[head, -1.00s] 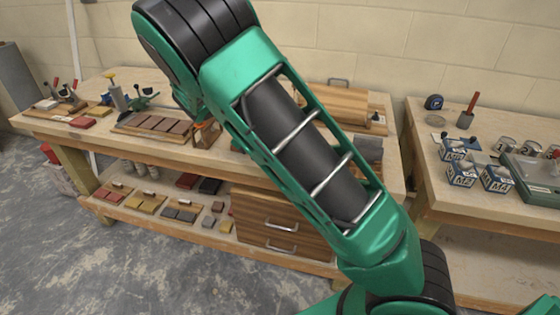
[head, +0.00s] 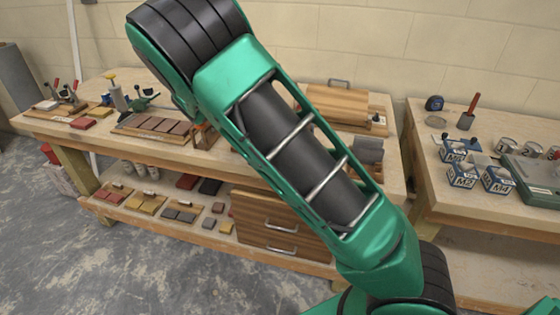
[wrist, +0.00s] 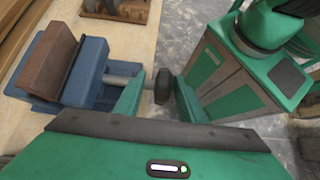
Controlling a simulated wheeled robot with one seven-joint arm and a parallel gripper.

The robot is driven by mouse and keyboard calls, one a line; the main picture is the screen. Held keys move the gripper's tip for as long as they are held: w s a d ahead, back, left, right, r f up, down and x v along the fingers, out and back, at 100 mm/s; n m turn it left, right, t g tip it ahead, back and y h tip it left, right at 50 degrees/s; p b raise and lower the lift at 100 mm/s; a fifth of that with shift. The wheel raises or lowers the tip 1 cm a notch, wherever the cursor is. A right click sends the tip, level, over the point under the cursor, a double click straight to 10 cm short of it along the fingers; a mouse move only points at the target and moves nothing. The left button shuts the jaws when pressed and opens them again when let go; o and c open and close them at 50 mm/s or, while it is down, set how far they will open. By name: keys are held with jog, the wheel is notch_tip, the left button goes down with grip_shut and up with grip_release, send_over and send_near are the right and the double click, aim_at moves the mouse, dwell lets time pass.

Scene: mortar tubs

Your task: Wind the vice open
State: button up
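The blue vice (wrist: 92,75) sits at the bench edge in the wrist view, with a brown block-like jaw face (wrist: 52,60). A grey screw shaft (wrist: 118,80) runs from it to a dark handle (wrist: 163,86). My gripper (wrist: 160,92) has its two green fingers on either side of the dark handle. The fingers look apart, with a gap to the handle on each side, and I see no clear contact. In the head view my arm hides the gripper, and I cannot make out the vice clearly there.
Wooden bench (head: 60,125) carries sanding blocks, clamps and a wooden box (head: 335,105). A second bench (head: 430,165) at right holds small blue boxes (head: 462,175) and a green case (head: 530,180). Grey floor (head: 110,265) is open in front.

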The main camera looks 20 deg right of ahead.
jog(key=v, duration=1)
jog(key=shift+w+a, duration=0.2)
jog(key=shift+w, duration=0.05)
jog(key=shift+d+r, duration=0.1)
jog(key=s+d+m+y, duration=0.65)
jog(key=s+d, duration=0.55)
jog(key=d, duration=0.5)
jog(key=s+d+m+t, duration=0.1)
jog(key=s+m+t, duration=0.5)
jog(key=s, duration=1.4)
jog(key=m+y, duration=0.1)
jog(key=m, duration=0.3)
jog(key=shift+s+d+f, duration=0.2)
jog(key=shift+s+f, duration=0.05)
jog(key=shift+f, duration=0.15)
